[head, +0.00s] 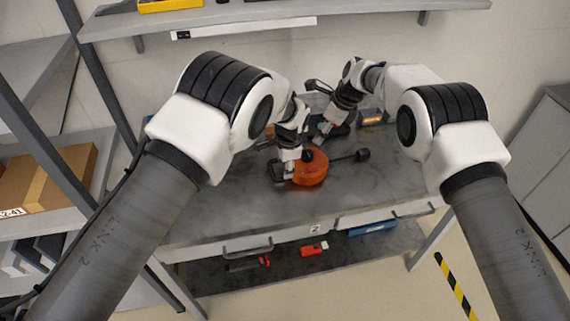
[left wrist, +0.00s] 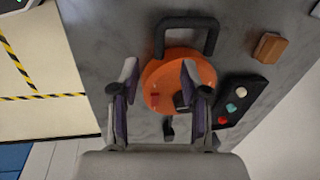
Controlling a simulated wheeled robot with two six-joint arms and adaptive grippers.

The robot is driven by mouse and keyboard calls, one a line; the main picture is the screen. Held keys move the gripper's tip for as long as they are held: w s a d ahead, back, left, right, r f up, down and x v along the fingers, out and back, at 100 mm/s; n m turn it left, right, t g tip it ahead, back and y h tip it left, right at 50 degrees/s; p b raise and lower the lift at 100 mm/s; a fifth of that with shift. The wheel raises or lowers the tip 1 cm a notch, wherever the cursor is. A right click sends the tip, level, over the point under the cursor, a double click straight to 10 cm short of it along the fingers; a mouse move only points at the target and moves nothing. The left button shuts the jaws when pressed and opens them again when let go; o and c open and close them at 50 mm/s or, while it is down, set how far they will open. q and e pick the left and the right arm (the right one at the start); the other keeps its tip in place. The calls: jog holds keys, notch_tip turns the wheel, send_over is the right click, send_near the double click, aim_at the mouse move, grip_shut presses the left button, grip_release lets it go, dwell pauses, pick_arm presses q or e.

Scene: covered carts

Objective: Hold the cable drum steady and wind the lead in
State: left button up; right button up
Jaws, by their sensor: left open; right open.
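The cable drum (head: 313,174) is a round orange body on the grey bench top, near its middle. In the left wrist view the drum (left wrist: 165,72) has a dark U-shaped handle (left wrist: 187,22) at its top edge. My left gripper (head: 284,172) is at the drum's left side in the head view, fingers open; in the wrist view the fingers appear in front of the drum, and contact cannot be told. My right gripper (head: 322,128) is behind the drum, apart from it, open. A dark rod with a block-like end (head: 362,155) reaches right from the drum. The lead is not clearly seen.
A dark panel with coloured knobs (left wrist: 240,100) lies beside the drum, with a brown block (left wrist: 268,47) beyond it. A small box with an orange face (head: 371,117) stands at the back. The bench's (head: 390,185) right front is clear. A shelf (head: 280,18) hangs above.

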aim_at(302, 176)
pick_arm(q)
jog(key=f, duration=0.4)
jog(key=w+f, duration=0.1)
jog(key=f, duration=0.1)
jog(key=shift+a+f, duration=0.3)
jog(key=shift+a, duration=0.05)
jog(key=shift+w+f, duration=0.15)
jog(key=shift+f, duration=0.15)
